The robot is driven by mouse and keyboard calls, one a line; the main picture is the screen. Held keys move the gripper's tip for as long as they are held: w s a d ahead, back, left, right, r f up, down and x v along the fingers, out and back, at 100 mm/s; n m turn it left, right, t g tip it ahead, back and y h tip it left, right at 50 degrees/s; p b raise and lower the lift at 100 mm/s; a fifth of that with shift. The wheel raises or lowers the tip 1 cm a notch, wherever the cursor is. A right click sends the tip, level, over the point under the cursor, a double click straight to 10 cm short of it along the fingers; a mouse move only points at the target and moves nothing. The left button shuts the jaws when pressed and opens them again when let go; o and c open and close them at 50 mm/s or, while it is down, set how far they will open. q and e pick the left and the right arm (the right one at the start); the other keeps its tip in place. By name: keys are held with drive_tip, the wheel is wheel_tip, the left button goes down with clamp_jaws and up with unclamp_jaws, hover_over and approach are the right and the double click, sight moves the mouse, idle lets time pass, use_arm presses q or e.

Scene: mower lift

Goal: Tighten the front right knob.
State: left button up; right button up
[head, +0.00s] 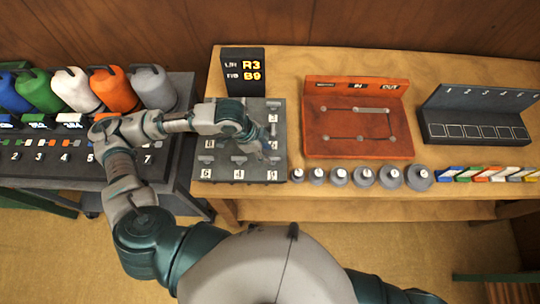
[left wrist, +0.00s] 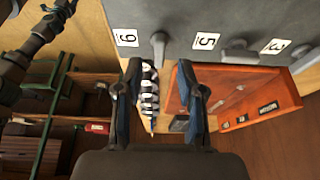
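A dark grey panel (head: 279,140) with several grey knobs and white number labels lies on the wooden table. It also shows at the top of the left wrist view (left wrist: 190,12). My left gripper (head: 264,152) is over the panel's front right part. In the left wrist view, my left gripper (left wrist: 160,98) is open, its two fingers apart. A grey knob (left wrist: 158,45) beside the label 9 stands just beyond the fingertips, in line with the gap. I cannot tell whether the fingers touch it. My forearm hides part of the panel's back. My right gripper is out of view.
An orange board (head: 330,145), a row of grey weights (head: 363,177) and a dark numbered stand (head: 475,115) are to the right. Coloured bottles (head: 115,92) stand on the left bench.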

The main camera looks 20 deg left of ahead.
sight(272, 158)
use_arm(q)
drive_tip(key=shift+x, duration=1.95)
clamp_jaws()
drive_tip(key=shift+r, duration=0.1)
